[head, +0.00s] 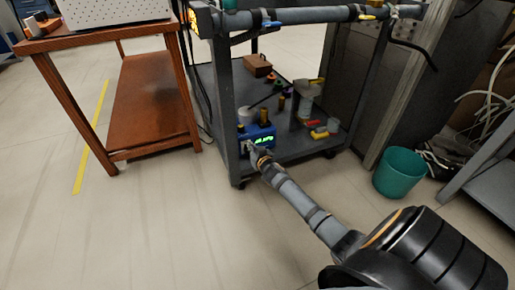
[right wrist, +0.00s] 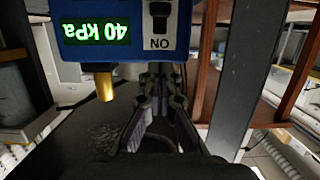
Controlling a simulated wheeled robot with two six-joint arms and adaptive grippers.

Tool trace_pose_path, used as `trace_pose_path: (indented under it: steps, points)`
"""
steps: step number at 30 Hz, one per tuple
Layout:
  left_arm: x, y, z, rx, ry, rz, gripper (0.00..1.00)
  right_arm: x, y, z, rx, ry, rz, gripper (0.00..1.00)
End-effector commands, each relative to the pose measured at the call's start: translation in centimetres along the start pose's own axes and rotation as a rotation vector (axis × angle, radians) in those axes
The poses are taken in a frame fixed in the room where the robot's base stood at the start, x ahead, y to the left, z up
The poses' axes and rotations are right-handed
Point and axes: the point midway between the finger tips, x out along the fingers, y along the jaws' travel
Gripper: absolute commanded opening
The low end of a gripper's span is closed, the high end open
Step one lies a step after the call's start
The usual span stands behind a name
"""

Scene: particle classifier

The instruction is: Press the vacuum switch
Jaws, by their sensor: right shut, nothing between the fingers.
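The vacuum unit (head: 262,132) is a blue box with a green lit display on the lower shelf of the grey cart. In the right wrist view the vacuum unit (right wrist: 100,70) appears upside down, reading 40 kPa. Its black and white vacuum switch (right wrist: 160,12) shows at the top of that view, with the letters NO by it. My right gripper (head: 257,154) is in front of the unit. In the right wrist view my right gripper (right wrist: 162,75) is shut and empty, its tips close to the unit's face near the switch. I cannot tell whether they touch.
The grey cart's shelf (head: 222,95) holds a brown box (head: 258,65) and several small parts. A wooden table (head: 150,80) stands to the left. A teal bin (head: 399,172) stands on the floor at the right. The floor at the front left is clear.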

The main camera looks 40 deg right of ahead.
Motion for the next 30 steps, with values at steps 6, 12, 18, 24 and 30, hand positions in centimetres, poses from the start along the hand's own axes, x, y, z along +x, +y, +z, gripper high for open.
trace_pose_path:
  steps: [6,12,18,24,30]
  points:
    - [1.4,-0.3,-0.2,-0.005,0.004,-0.008,0.4,-4.7,0.0,-0.2,-0.002,0.002,-0.001,0.0]
    - [1.7,-0.4,-0.2,-0.006,0.005,-0.01,0.4,-6.5,0.0,-0.1,-0.001,0.002,0.0,0.0]
    - [1.6,-0.4,-0.2,-0.007,0.006,-0.01,0.4,-6.7,0.0,-0.1,0.0,0.004,0.0,0.0]
    - [1.6,-0.4,-0.2,-0.007,0.006,-0.01,0.4,-6.7,0.0,-0.1,0.0,0.004,0.0,0.0]
    - [1.7,-0.5,-0.2,-0.007,0.006,-0.011,0.4,-6.7,-0.1,-0.1,0.001,0.004,-0.002,0.0]
